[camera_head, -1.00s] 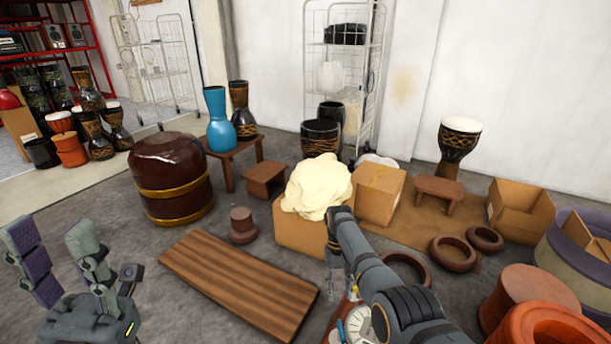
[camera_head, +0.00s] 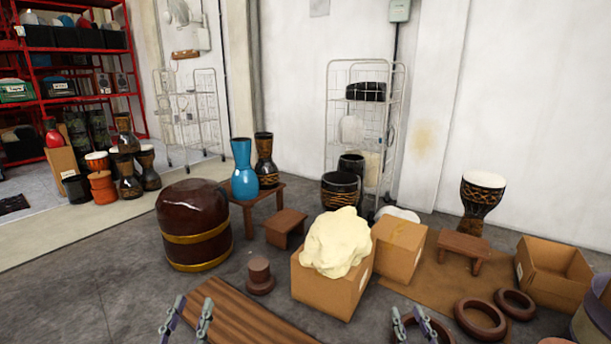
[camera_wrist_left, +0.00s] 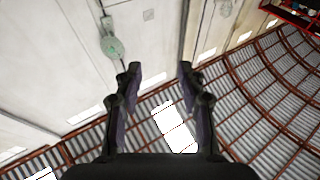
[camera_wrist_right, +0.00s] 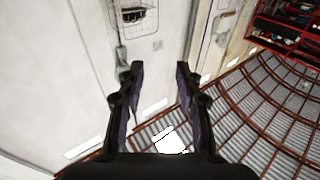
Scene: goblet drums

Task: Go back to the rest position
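My left gripper (camera_head: 190,312) is at the bottom left of the head view, over the striped wooden board, with its fingers apart and nothing between them. It also shows open in the left wrist view (camera_wrist_left: 158,75), pointing up at the wall and roof. My right gripper (camera_head: 412,322) is at the bottom of the head view, right of the middle, with fingers apart and empty. It shows open in the right wrist view (camera_wrist_right: 158,75), also facing wall and roof. Neither gripper touches any object.
A wooden board (camera_head: 240,316) lies in front. Behind it stand a dark red barrel drum (camera_head: 192,222), a cardboard box (camera_head: 325,290) with a cream hide (camera_head: 336,242), and a blue goblet drum (camera_head: 243,170) on a bench. Brown rings (camera_head: 481,319) lie at right. Floor at left (camera_head: 60,290) is clear.

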